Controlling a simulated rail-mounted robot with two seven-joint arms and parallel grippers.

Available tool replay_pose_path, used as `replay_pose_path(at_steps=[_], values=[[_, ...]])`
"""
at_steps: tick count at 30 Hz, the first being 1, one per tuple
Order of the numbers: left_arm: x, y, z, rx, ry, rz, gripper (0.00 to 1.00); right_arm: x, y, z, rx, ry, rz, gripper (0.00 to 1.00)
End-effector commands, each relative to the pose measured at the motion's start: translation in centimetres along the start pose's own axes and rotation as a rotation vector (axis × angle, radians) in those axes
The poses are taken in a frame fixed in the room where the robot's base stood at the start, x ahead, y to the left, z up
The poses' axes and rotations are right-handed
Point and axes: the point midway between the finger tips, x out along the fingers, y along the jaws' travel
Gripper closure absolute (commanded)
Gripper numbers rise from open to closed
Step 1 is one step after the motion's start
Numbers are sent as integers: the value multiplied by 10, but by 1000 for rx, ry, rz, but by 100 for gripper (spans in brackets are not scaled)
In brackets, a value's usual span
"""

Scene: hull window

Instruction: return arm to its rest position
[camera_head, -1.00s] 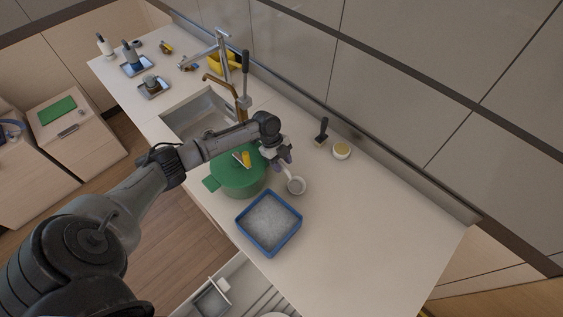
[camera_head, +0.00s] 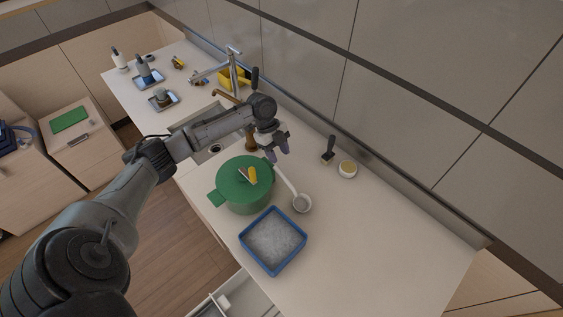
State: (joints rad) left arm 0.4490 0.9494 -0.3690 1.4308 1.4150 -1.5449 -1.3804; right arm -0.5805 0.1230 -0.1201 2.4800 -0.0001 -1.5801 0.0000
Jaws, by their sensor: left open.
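My left arm comes in from the lower left and reaches over the counter. My left gripper (camera_head: 278,156) is open, with purple fingertips pointing down, just behind and to the right of the green pot (camera_head: 245,186). A white ladle (camera_head: 301,203) lies on the counter in front of the gripper, its handle running up toward the fingertips. The fingers look empty and apart from the handle. My right gripper does not show.
A blue-rimmed tray (camera_head: 247,252) stands in front of the pot. A brush (camera_head: 328,151) and a small round bowl (camera_head: 347,169) are near the wall. The sink (camera_head: 187,128) and faucet (camera_head: 234,70) lie behind my arm. The right part of the counter is clear.

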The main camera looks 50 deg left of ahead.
Motion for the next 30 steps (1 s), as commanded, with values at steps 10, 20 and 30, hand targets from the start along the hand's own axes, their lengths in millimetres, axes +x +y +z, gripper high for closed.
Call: replay_pose_path(at_steps=[10,20,30], values=[[-9,0,0,0,1,0,56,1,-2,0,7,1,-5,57],[-9,0,0,0,1,0,56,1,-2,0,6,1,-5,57],[-9,0,0,-136,1,1,56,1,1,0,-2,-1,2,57]])
